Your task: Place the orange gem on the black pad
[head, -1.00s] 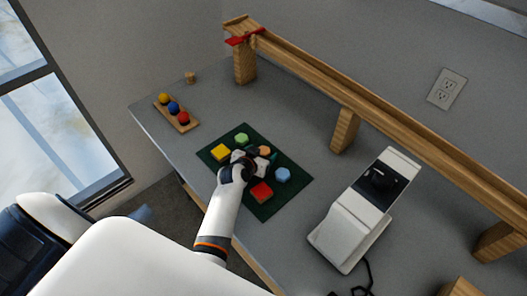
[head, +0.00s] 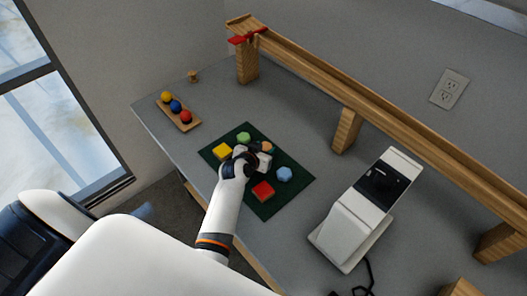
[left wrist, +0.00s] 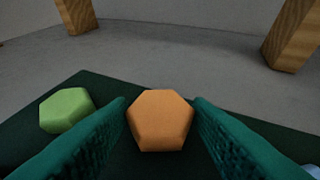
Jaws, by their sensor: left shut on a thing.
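The orange gem (head: 266,146) is a hexagonal block, partly hidden by my left gripper in the head view. In the left wrist view the orange gem (left wrist: 161,121) sits between the two teal finger pads, in front of the green mat. My left gripper (head: 262,153) is shut on it, over or just above the mat; the exact height cannot be told. The black pad (head: 382,184) is the dark square on the top of a white device (head: 347,225), to the right of the mat. My right gripper is not in view.
The dark green mat (head: 290,194) also holds a green (head: 244,138), a yellow (head: 222,151), a red (head: 263,191) and a blue gem (head: 284,174). A wooden ramp (head: 370,106) on posts runs behind. A wooden ball tray (head: 190,125) stands at the left.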

